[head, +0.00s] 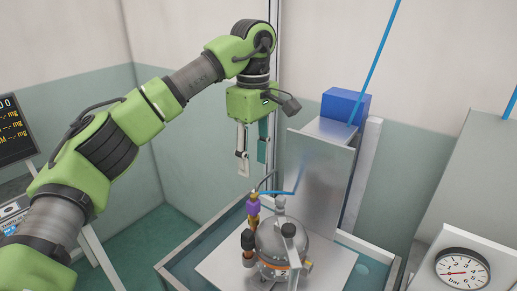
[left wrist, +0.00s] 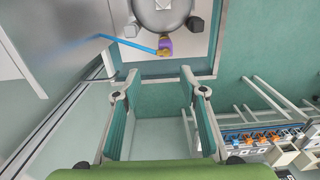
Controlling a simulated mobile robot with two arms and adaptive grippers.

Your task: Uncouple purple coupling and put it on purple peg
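The purple coupling (head: 253,203) sits on a fitting at the left side of the round grey compressor (head: 284,243), with a blue hose (head: 285,192) beside it. In the left wrist view the purple coupling (left wrist: 166,46) shows near the top, beyond my fingertips, with a brassy end next to it. My left gripper (head: 251,166) points down, open and empty, above the coupling and apart from it. Its two fingers (left wrist: 160,76) stand wide apart in the wrist view. I cannot make out a purple peg. My right gripper is not in view.
The compressor stands on a light plate (head: 215,270) in a tray. An upright metal panel (head: 318,180) rises close behind, with a blue box (head: 345,105) beyond. A pressure gauge (head: 462,270) is at lower right. A rack with orange and blue parts (left wrist: 262,137) stands right in the wrist view.

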